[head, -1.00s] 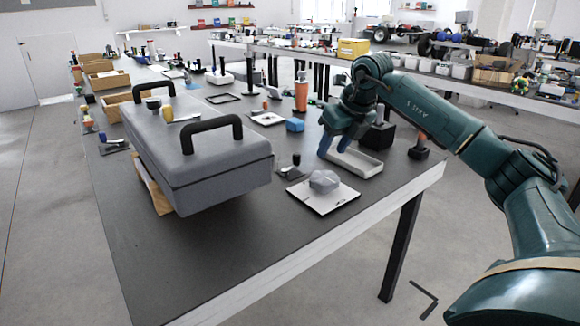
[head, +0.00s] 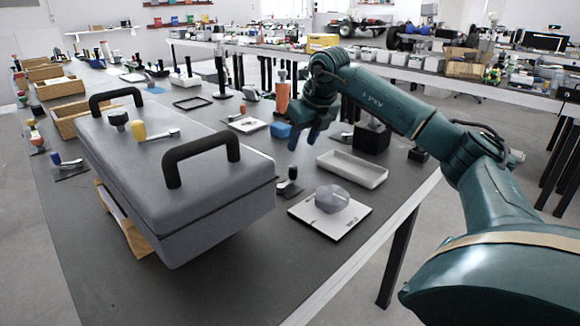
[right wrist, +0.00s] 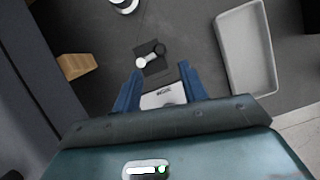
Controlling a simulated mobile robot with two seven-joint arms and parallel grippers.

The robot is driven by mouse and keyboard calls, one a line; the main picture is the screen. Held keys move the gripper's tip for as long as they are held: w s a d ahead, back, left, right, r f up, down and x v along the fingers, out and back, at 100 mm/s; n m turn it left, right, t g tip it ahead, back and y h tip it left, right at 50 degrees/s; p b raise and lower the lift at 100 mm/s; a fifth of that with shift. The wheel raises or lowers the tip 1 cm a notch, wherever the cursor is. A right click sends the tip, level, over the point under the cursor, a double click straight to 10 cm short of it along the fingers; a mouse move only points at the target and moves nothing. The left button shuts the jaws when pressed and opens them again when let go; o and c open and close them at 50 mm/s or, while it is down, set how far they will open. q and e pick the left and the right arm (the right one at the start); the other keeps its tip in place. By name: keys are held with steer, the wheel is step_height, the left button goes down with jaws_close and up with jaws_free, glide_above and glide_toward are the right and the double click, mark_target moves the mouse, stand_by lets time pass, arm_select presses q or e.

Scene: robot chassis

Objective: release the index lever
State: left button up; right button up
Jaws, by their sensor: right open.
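A small lever with a dark knob (head: 292,173) stands on a dark base plate between the grey case and the white tray. I take this for the index lever, though several similar levers are in view. The right wrist view shows a lever on a dark plate (right wrist: 152,66), with one white end and one black end, just beyond the fingertips. My right gripper (head: 303,139) is open and empty above the table, pointing down, apart from the lever. Its two blue fingers also show in the right wrist view (right wrist: 159,82). My left gripper is not in view.
The grey case (head: 190,180) with black handles stands to the left. The white tray (head: 352,168) is on the right. A white plate (head: 350,222) bearing a grey faceted lump lies in front.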

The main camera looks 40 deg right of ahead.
mark_target(295, 167)
steer(key=b+x, duration=0.1)
steer(key=x, duration=0.9)
steer(key=shift+f, duration=0.2)
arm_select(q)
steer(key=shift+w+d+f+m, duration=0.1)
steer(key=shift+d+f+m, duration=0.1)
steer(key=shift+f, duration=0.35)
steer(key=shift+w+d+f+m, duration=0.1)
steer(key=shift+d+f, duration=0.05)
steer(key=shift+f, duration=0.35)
arm_select(e)
jaws_close()
steer(key=shift+r, duration=0.15)
steer(key=shift+s+d+m+h+p, duration=0.1)
steer(key=shift+s+m+h+p, duration=0.2)
steer(key=shift+m+p, duration=0.45)
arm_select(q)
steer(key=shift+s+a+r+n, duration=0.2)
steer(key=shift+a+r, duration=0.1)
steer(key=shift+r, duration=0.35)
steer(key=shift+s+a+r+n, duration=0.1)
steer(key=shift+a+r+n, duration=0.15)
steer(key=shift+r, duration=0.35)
